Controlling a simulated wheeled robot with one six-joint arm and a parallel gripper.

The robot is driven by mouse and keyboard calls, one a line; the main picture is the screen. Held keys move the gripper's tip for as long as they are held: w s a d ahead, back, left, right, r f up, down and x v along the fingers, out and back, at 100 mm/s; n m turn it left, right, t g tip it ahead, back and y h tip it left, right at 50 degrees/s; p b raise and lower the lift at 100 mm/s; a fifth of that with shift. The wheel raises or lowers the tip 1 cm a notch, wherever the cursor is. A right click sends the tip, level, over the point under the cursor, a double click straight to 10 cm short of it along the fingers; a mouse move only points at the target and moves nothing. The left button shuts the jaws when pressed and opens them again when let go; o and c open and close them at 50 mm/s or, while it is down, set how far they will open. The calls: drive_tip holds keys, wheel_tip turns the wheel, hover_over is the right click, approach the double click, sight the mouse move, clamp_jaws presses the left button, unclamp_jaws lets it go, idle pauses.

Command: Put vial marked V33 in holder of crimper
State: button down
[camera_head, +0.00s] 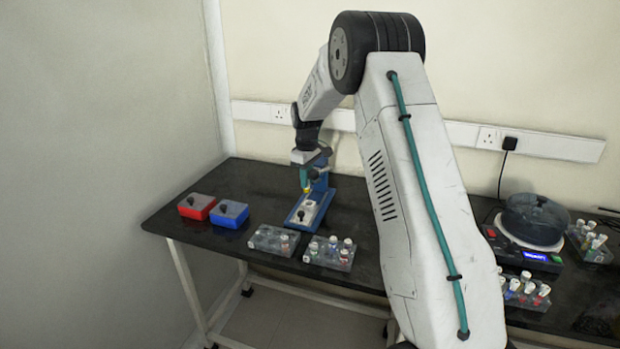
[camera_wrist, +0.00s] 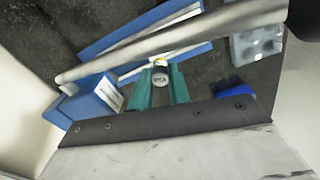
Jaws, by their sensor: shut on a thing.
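My gripper (camera_head: 306,184) is above the blue crimper (camera_head: 322,190) at the back of the bench. In the wrist view its teal fingers (camera_wrist: 159,88) are shut on a vial (camera_wrist: 160,76) with a pale top and a small dark mark, too small to read surely. A yellow part shows by the vial. The crimper's blue base (camera_wrist: 135,40) and pale lever (camera_wrist: 110,68) lie close beyond the fingers. A pale plate (camera_head: 307,212) with a dark knob sits on the crimper base; I cannot make out the holder's opening. The vial appears apart from the base.
A red box (camera_head: 196,206) and a blue box (camera_head: 229,213) stand on the left. Two clear vial racks, one on the left (camera_head: 273,240) and one on the right (camera_head: 330,253), stand in front of the crimper. A round-lidded machine (camera_head: 535,222) and more vials are on the right.

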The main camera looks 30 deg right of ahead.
drive_tip(key=shift+d+f, duration=0.25)
drive_tip(key=shift+d, duration=0.25)
drive_tip(key=shift+f, duration=1.75)
drive_tip(key=shift+s+a+f, duration=0.15)
drive_tip(key=shift+s+f, duration=0.2)
drive_tip(key=shift+f, duration=0.4)
drive_tip(key=c, duration=0.9)
unclamp_jaws()
drive_tip(key=shift+r, duration=0.15)
drive_tip(key=shift+w+r, duration=0.15)
drive_tip(key=shift+r, duration=1.4)
drive_tip(key=shift+w+r, duration=0.1)
drive_tip(key=shift+r, duration=1.4)
